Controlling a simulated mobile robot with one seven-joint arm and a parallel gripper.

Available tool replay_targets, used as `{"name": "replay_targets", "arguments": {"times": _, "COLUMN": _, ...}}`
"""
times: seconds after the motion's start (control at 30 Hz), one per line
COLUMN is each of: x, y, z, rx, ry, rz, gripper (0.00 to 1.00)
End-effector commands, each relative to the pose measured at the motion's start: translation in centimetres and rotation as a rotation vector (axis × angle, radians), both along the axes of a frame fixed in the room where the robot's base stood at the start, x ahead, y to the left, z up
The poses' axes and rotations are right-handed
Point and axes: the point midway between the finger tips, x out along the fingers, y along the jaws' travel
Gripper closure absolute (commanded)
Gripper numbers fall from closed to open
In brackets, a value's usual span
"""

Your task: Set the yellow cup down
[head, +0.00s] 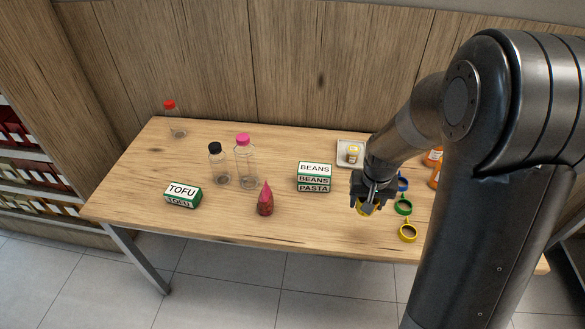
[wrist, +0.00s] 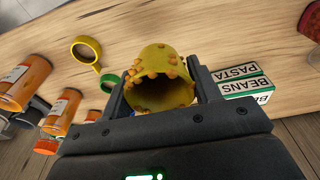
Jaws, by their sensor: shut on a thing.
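The yellow cup (wrist: 160,80) is held between the two fingers of my gripper (wrist: 160,95) in the wrist view. Its open mouth faces the wrist camera, and orange bits cling to its rim and side. In the head view my gripper (head: 370,200) is over the right part of the wooden table (head: 320,224), and only a small part of the yellow cup (head: 366,208) shows below the fingers. I cannot tell whether the cup's base touches the table.
Yellow (head: 408,232), green (head: 403,207) and blue (head: 403,184) ring-shaped things lie right of my gripper. Stacked BEANS and PASTA boxes (head: 314,178) stand to its left. A white tray (head: 343,160) is behind, and orange jars (wrist: 62,110) are near. The table's front edge is close.

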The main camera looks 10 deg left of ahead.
Motion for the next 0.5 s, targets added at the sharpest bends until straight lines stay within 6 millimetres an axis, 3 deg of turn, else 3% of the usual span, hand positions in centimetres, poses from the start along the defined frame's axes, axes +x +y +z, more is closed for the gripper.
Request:
{"name": "replay_targets", "arguments": {"times": 0.17, "x": 3.8, "y": 1.8, "z": 0.2, "rx": -0.007, "ry": 0.002, "rz": 0.094, "gripper": 0.66}}
{"name": "replay_targets", "arguments": {"times": 0.5, "x": 14.5, "y": 8.8, "z": 0.9, "rx": -0.021, "ry": 0.007, "rz": 0.396, "gripper": 0.66}}
